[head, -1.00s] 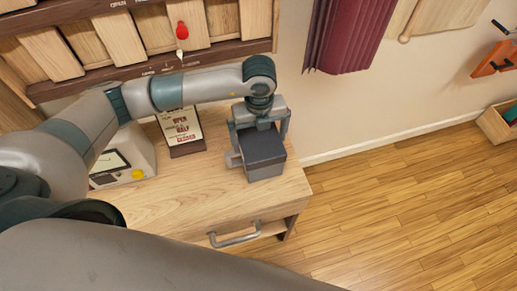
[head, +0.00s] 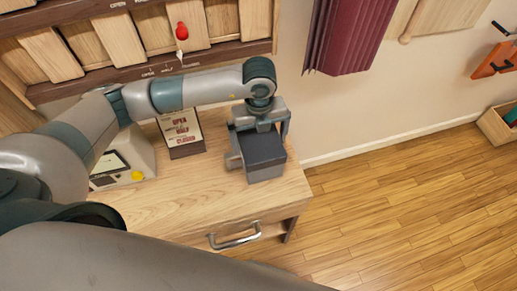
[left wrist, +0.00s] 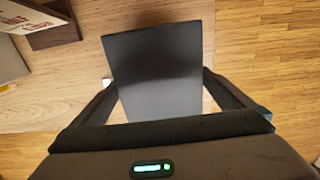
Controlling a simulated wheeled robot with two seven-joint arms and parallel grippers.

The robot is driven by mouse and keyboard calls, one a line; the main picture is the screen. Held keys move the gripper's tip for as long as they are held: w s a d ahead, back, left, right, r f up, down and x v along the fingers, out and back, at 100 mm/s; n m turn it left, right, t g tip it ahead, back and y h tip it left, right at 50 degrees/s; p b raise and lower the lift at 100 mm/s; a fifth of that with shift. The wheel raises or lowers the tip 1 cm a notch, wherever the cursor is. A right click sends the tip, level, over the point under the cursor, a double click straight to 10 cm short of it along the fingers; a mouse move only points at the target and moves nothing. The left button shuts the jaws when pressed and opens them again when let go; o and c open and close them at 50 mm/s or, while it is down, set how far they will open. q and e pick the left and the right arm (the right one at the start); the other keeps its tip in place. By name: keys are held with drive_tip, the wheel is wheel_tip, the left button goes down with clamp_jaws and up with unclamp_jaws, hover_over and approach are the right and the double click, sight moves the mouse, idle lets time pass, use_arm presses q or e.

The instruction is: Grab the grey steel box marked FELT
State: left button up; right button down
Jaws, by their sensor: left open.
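The grey steel box (head: 264,158) stands near the right end of the wooden cabinet top. Its dark lid fills the middle of the left wrist view (left wrist: 158,65). I cannot read a FELT marking on it. My left gripper (head: 259,133) is right above the box, pointing down, with its fingers open on either side of it. In the left wrist view the fingers flank the box, and I cannot tell whether they touch it. My right gripper is not in view.
The wooden cabinet (head: 185,205) has a metal drawer handle (head: 235,236) in front. A lettered sign (head: 182,133) and a pale device (head: 125,160) stand left of the box. A slatted wall rack (head: 120,40) is behind.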

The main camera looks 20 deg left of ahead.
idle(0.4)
use_arm(q)
drive_tip(key=c, duration=1.7)
drive_tip(key=shift+o, duration=0.2)
drive_tip(key=shift+r, duration=0.1)
